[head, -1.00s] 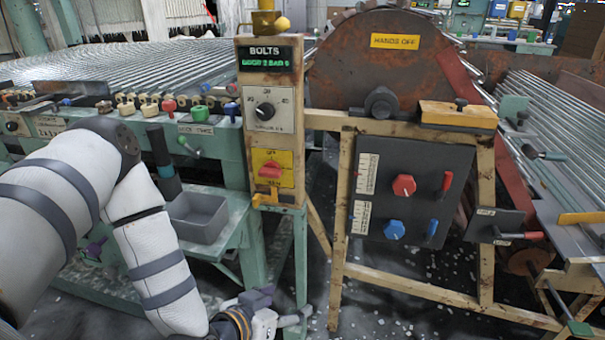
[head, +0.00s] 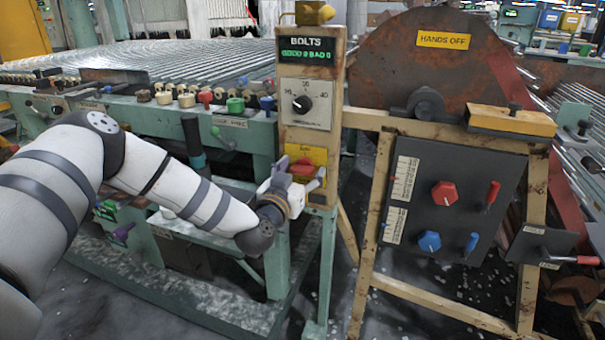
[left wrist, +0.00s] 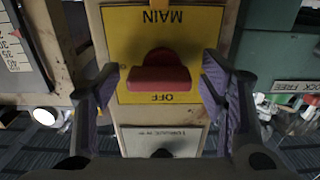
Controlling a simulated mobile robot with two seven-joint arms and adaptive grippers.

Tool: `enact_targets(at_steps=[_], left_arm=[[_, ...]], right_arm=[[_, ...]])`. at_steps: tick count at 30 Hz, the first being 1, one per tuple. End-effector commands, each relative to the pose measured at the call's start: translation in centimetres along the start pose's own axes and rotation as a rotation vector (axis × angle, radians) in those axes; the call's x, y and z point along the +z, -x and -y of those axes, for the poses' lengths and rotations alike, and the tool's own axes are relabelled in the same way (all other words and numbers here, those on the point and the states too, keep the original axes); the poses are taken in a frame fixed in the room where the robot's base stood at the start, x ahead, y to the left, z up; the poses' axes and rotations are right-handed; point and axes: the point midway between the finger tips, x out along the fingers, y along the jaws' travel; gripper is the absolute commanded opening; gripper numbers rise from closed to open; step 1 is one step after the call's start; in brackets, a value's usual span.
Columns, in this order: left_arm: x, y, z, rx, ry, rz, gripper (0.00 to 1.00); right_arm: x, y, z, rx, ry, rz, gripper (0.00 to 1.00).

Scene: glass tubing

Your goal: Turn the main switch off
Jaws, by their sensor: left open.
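The main switch has a red handle (head: 303,168) on a yellow plate (head: 318,155), low on the tan control post. In the left wrist view the red handle (left wrist: 158,76) lies crosswise on the yellow plate (left wrist: 124,40). The plate's lettering MAIN and OFF appears upside down there, with OFF below the handle. My left gripper (left wrist: 160,84) is open, one finger at each side of the handle, with no clear grip on it. In the head view my left gripper (head: 296,184) is in front of the plate and hides its lower part.
Above the switch are a black dial (head: 301,104) and a BOLTS display (head: 306,54). To the right, a dark panel (head: 452,195) carries red and blue knobs and levers. A green bench (head: 236,140) with small coloured knobs stands to the left.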

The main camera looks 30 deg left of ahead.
Motion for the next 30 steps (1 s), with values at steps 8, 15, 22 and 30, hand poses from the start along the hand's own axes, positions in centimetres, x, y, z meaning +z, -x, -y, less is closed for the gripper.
enact_targets(at_steps=[8, 15, 22, 30], left_arm=[[-0.08, -0.08, -0.04, 0.001, 0.001, 0.0, 0.54], [-0.06, -0.06, -0.03, 0.001, 0.0, 0.0, 0.17], [-0.08, -0.05, -0.02, 0.0, 0.025, 0.0, 0.17], [-0.21, -0.07, -0.04, 0.001, 0.178, -0.001, 0.17]], right_arm=[[-0.01, 0.03, 0.0, 0.0, 0.0, -0.001, 0.4], [-0.01, 0.03, 0.0, 0.0, 0.0, -0.001, 0.4], [-0.02, 0.08, 0.0, 0.0, 0.0, -0.002, 0.4], [-0.1, 0.33, 0.01, 0.0, 0.0, -0.007, 0.4]])
